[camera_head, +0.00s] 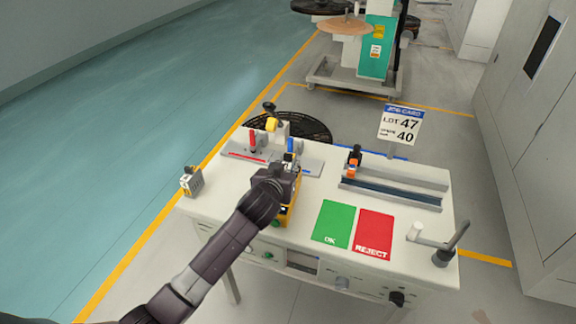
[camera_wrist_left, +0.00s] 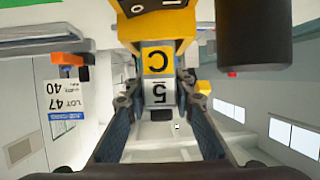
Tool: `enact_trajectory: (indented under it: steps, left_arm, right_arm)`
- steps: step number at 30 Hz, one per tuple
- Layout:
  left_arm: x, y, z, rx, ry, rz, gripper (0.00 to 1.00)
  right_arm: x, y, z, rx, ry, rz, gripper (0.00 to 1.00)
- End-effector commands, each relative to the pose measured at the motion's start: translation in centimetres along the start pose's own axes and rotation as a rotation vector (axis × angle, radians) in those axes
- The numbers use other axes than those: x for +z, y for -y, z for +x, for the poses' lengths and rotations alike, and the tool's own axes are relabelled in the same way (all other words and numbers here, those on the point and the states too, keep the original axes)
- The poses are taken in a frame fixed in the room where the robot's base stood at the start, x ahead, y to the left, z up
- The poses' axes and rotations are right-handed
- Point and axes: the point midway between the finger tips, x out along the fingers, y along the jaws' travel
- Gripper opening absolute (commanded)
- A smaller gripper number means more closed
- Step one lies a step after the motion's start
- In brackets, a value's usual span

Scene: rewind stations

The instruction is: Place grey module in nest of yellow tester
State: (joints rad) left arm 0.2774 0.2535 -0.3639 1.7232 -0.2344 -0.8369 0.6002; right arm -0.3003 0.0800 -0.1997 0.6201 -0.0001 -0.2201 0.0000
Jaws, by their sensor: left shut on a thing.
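The yellow tester (camera_head: 289,215) stands on the white bench, mostly covered by my left gripper in the head view. My left gripper (camera_head: 284,184) is right over it. In the left wrist view, the gripper (camera_wrist_left: 158,98) is shut on the grey module (camera_wrist_left: 161,94), which carries a white "5" label and a yellow "C" label. The tester's yellow body (camera_wrist_left: 158,27) shows close to the module's end in that view. I cannot tell whether the module touches the tester, and the nest is hidden. My right gripper is out of view.
A small grey block with yellow and white marks (camera_head: 191,181) sits at the bench's left corner. A grey fixture with red and blue handles (camera_head: 240,153) is behind the gripper. Green OK (camera_head: 333,223) and red REJECT (camera_head: 374,232) mats lie to the right, with a grey rail (camera_head: 395,195) behind them.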

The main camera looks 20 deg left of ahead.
Motion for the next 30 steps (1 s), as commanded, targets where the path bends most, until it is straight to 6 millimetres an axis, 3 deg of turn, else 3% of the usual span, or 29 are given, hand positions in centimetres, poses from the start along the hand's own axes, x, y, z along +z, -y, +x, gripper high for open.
enact_trajectory:
  steps: [2, 3, 8, 20, 30]
  left_arm:
    - [0.2, 0.0, 0.1, 0.0, -0.001, -0.001, 0.0]
    - [0.3, 0.0, 0.1, 0.0, 0.0, 0.0, 0.24]
    - [0.3, 0.0, 0.1, 0.0, 0.0, 0.0, 0.4]
    - [0.0, 0.0, -0.4, 0.0, 0.001, 0.0, 0.4]
    - [0.0, 0.0, -5.6, 0.001, 0.0, -0.001, 0.4]
  right_arm:
    - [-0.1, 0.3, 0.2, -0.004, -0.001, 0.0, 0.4]
    - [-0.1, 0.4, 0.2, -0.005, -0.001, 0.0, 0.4]
    - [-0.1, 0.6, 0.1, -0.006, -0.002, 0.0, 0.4]
    - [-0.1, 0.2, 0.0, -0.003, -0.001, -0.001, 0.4]
    - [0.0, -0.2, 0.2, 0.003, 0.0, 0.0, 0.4]
